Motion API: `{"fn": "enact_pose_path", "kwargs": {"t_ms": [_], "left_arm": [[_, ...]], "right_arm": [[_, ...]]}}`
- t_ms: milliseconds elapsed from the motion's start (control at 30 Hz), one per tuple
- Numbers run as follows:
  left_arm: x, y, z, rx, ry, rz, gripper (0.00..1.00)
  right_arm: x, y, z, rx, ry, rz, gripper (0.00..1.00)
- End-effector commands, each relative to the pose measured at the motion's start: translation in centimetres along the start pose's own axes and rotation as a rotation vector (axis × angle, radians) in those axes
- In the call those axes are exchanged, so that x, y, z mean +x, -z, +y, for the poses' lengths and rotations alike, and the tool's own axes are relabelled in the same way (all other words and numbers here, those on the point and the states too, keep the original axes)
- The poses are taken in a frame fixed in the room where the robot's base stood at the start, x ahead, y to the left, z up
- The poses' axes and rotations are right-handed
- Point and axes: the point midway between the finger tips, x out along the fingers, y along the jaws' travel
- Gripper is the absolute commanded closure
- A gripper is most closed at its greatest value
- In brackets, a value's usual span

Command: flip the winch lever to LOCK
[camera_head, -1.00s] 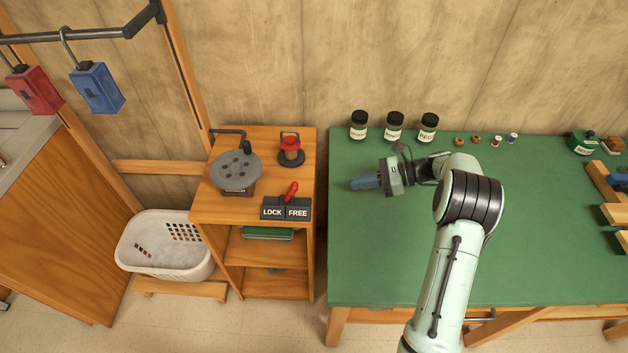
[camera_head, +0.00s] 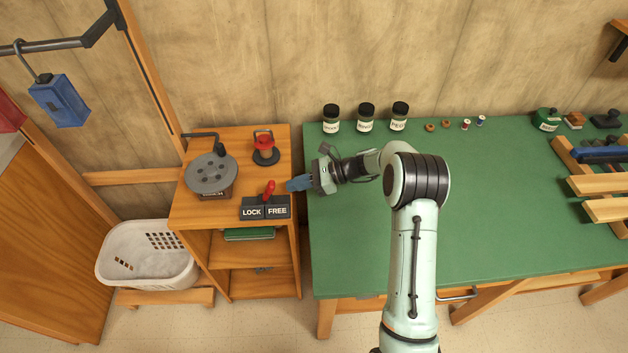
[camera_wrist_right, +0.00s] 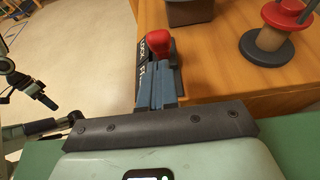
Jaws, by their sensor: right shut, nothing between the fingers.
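The winch lever (camera_head: 269,188) has a red knob and stands on a dark plate (camera_head: 265,207) lettered LOCK on the left and FREE on the right. It leans slightly right, toward FREE. My right gripper (camera_head: 291,184) is shut and empty, its blue fingers pointing left just right of the lever. In the right wrist view the shut fingers (camera_wrist_right: 157,88) point at the red knob (camera_wrist_right: 160,48), very near it; whether they touch is unclear. The grey winch drum (camera_head: 210,174) stands behind left of the plate. Parts of my left arm seem to show at the wrist view's left edge, unclear.
A red-topped spool (camera_head: 265,149) stands behind the lever on the wooden shelf unit (camera_head: 242,144). The green bench (camera_head: 480,210) holds dark jars (camera_head: 366,118) at its back. A white basket (camera_head: 148,257) sits left of the unit.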

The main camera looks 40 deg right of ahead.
Motion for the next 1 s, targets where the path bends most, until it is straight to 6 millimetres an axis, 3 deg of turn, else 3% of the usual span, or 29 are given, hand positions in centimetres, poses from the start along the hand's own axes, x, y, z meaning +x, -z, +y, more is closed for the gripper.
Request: {"fn": "enact_pose_path", "kwargs": {"t_ms": [200, 1000], "left_arm": [[-0.5, 0.1, 0.2, 0.001, -0.001, 0.002, 0.04], [-1.6, 0.4, 0.7, 0.003, -0.003, 0.008, 0.04]], "right_arm": [[1.3, -1.5, 0.0, 0.0, 0.0, -0.001, 1.0], [1.7, -2.3, 0.0, 0.0, 0.0, 0.062, 1.0]]}}
